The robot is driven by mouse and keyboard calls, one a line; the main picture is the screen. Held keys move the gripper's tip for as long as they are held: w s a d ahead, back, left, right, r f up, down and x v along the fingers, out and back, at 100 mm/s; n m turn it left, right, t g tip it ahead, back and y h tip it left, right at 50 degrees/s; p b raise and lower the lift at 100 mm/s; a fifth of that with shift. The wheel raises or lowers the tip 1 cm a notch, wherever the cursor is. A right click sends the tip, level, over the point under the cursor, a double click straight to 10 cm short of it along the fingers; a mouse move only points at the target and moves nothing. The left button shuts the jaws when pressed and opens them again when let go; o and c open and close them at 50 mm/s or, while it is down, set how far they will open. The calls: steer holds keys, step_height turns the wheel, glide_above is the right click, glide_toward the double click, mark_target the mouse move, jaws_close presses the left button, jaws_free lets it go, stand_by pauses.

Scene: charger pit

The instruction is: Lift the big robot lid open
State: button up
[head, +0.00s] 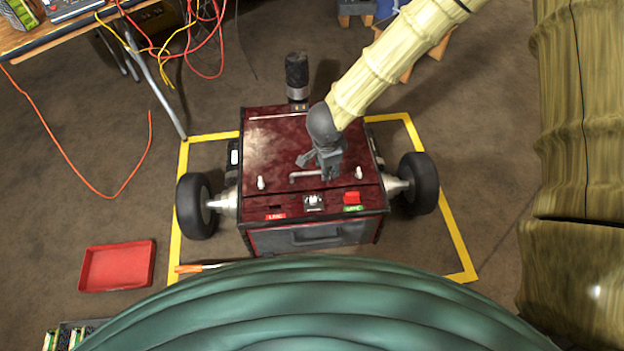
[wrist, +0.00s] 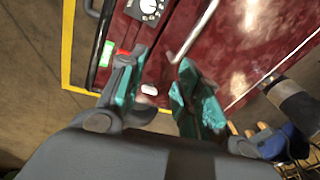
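The big robot is a boxy wheeled machine with a dark red, worn lid (head: 275,150), seen in the middle of the head view. The lid lies flat and closed on the body. It also fills much of the wrist view (wrist: 240,50). A thin pale bar handle (head: 303,178) stands near the lid's front edge; it shows beyond my fingers in the wrist view (wrist: 193,32). My gripper (wrist: 158,88) is open and empty, with teal fingertips apart. It is over the front part of the lid, close to the handle, which is not between the fingers. In the head view my gripper (head: 322,168) partly hides the handle.
A front panel carries a dial (head: 314,202), a red switch (head: 351,198) and labels. Black wheels (head: 196,206) stick out at both sides. Yellow floor tape (head: 457,235) surrounds the machine. A red tray (head: 117,266) lies left; a cable-strewn table (head: 60,35) stands upper left.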

mark_target(312, 172)
steer(key=w+a+r+m+y+b, duration=0.1)
steer(key=w+a+r+m+b, duration=0.1)
steer(key=w+a+b, duration=0.15)
steer(key=f+b, duration=0.1)
steer(key=f, duration=0.2)
steer(key=w+f+b, duration=0.1)
steer(key=f, duration=0.3)
steer(key=f+b, duration=0.1)
steer(key=f, duration=0.2)
steer(key=shift+w+a+f, duration=0.2)
steer(key=shift+f, duration=0.15)
jaws_close()
